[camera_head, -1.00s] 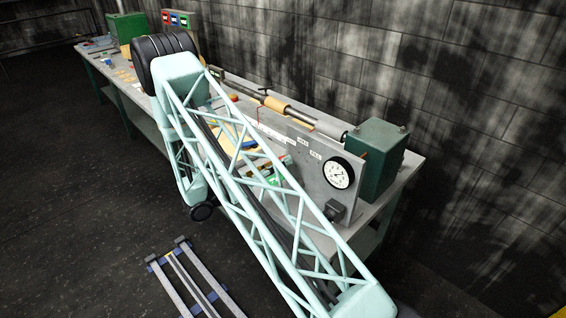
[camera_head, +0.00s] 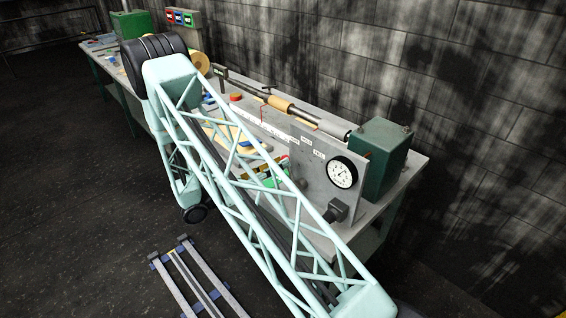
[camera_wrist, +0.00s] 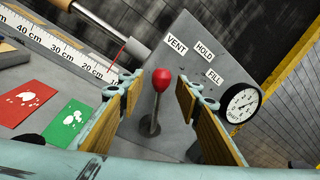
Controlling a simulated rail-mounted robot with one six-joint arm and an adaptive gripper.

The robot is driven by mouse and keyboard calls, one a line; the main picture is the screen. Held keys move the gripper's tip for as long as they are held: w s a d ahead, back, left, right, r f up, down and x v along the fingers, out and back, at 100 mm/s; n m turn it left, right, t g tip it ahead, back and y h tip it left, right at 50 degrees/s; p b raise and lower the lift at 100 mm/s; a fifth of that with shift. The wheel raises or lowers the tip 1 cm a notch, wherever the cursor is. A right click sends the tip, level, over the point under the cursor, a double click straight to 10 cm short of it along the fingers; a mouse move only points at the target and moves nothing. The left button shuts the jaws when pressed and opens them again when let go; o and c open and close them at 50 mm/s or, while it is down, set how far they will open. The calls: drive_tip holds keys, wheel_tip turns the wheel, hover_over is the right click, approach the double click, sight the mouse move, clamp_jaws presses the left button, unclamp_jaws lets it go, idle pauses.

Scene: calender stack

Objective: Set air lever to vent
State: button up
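The air lever (camera_wrist: 155,112) has a red ball knob (camera_wrist: 161,78) on a grey stalk in front of a grey panel (camera_wrist: 185,35). The panel carries the labels VENT (camera_wrist: 177,43), HOLD (camera_wrist: 204,50) and FILL (camera_wrist: 214,76), from left to right. The knob stands below the labels; I cannot tell exactly which one the lever points to. My gripper (camera_wrist: 157,98) is open, with one wood-coloured finger pad on each side of the lever in the picture. No touch on the knob shows. In the head view my arm hides the gripper and lever.
A round gauge (camera_wrist: 241,104) sits on the panel at the right, close to my right finger. A ruler (camera_wrist: 62,50), a red card (camera_wrist: 22,102) and a green card (camera_wrist: 68,120) lie at the left. A green box (camera_head: 378,150) stands behind the panel.

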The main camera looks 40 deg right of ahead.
drive_tip(key=a, duration=0.9)
drive_tip(key=shift+w+f, duration=0.45)
idle(0.3)
drive_tip(key=s+a+r+m+g+y+b, duration=0.25)
drive_tip(key=s+r+m+y, duration=0.35)
drive_tip(key=s+r, duration=0.45)
drive_tip(key=s+a+r+m+g+y+b, duration=0.1)
drive_tip(key=s+a+r+m+y, duration=0.3)
drive_tip(key=s+r+m, duration=0.55)
drive_tip(key=s+a+r+m+t+y+b, duration=0.1)
drive_tip(key=s+a+r+m+t+y, duration=0.2)
drive_tip(key=s+a, duration=0.5)
drive_tip(key=s+a+r+m+t+y+b, duration=0.2)
drive_tip(key=s+a+r+m+t+y, duration=0.2)
drive_tip(key=s, duration=0.7)
drive_tip(key=shift+a+r+t+y, duration=0.45)
drive_tip(key=shift+a+t+y, duration=0.6)
drive_tip(key=shift+a, duration=0.8)
idle(0.6)
